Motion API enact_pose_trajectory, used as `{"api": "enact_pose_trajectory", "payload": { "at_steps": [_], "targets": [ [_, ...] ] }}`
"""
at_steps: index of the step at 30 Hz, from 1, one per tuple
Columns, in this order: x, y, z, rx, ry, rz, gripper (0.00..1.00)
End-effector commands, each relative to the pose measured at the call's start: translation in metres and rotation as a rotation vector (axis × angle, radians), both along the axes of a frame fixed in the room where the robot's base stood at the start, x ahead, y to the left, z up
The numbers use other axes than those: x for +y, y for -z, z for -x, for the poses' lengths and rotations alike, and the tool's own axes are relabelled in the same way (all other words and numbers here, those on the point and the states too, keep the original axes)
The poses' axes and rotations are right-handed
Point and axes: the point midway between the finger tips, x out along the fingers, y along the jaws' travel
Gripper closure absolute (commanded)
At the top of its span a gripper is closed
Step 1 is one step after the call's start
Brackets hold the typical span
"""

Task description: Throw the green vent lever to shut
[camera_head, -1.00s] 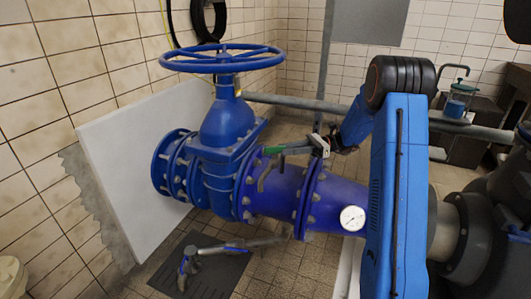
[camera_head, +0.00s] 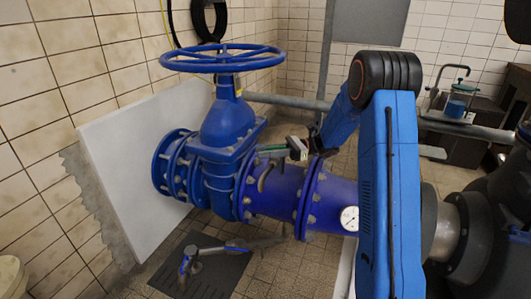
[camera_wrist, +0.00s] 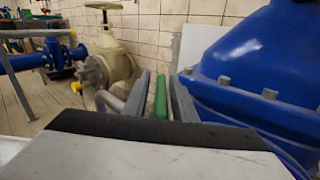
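The green vent lever (camera_head: 271,149) lies nearly level above the blue pipe, just right of the big valve's flange. In the wrist view the green lever (camera_wrist: 160,98) runs between the two grey fingers of my gripper (camera_wrist: 159,80). The fingers stand apart on either side of it, with narrow gaps showing. In the head view my gripper (camera_head: 288,150) reaches in from the right and covers the lever's right end. The lever's pivot is not clear in either view.
The large blue gate valve (camera_head: 226,125) with its handwheel (camera_head: 222,60) stands close left of my gripper; its body also fills the right of the wrist view (camera_wrist: 250,60). A white gauge (camera_head: 350,218) sits on the blue pipe. A grey rail (camera_head: 285,100) runs behind.

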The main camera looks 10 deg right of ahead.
Motion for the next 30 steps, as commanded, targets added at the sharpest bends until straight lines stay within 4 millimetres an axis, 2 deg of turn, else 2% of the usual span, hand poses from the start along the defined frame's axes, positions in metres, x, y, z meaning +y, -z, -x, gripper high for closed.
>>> {"api": "enact_pose_trajectory", "payload": {
  "at_steps": [1,3,14,30],
  "targets": [
    [0.000,0.000,0.000,0.000,0.000,0.000,0.89],
    [0.000,0.000,0.000,0.000,0.000,0.000,1.00],
    [-0.001,-0.001,-0.002,0.002,0.046,0.004,1.00],
    [-0.004,0.001,-0.015,0.026,0.420,0.033,1.00]
  ]
}}
